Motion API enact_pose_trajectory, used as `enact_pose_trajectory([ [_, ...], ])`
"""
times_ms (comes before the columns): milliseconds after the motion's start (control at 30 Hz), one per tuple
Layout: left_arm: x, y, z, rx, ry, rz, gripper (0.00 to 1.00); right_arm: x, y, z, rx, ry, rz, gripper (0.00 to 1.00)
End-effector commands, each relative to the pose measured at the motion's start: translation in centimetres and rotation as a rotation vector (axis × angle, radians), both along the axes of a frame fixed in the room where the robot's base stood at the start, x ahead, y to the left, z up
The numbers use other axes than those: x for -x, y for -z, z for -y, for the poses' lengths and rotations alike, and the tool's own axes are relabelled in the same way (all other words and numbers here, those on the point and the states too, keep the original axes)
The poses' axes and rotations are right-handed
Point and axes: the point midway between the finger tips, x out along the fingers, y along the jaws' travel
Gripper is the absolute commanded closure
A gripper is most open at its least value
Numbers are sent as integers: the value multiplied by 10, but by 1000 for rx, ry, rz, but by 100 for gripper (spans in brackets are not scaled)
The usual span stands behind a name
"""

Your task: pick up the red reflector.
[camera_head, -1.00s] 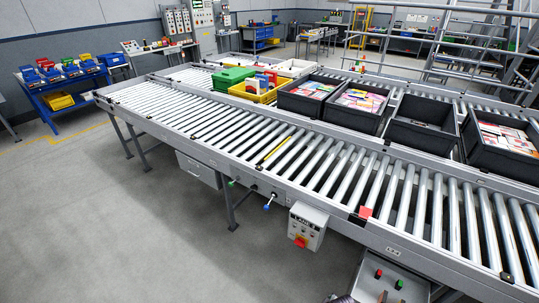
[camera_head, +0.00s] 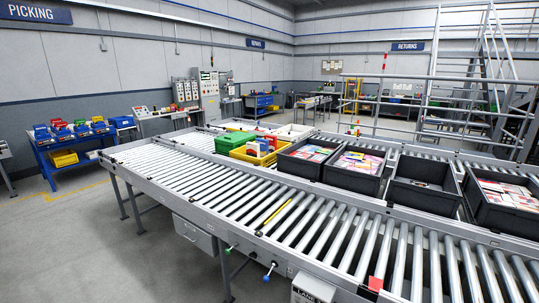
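A small red square (camera_head: 375,284), which looks like the red reflector, sits on the near side rail of the roller conveyor (camera_head: 150,188), at the lower right of the head view. A dark piece is right beside it. Neither of my grippers shows in this view, so I cannot see their state.
Black bins (camera_head: 422,199) with packets stand along the far lane, beside a yellow tray (camera_head: 252,157) and a green crate (camera_head: 229,142). A control box (camera_head: 312,290) hangs on the near rail. A blue workbench (camera_head: 75,151) stands at left. Grey floor (camera_head: 90,240) at front left is clear.

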Motion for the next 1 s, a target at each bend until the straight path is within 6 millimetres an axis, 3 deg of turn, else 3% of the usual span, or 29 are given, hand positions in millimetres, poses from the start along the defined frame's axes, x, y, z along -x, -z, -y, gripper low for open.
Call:
enact_pose_trajectory([
  [467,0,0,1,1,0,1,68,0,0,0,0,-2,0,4],
  [600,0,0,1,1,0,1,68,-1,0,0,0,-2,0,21],
  [1000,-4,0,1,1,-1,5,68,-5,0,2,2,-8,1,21],
])
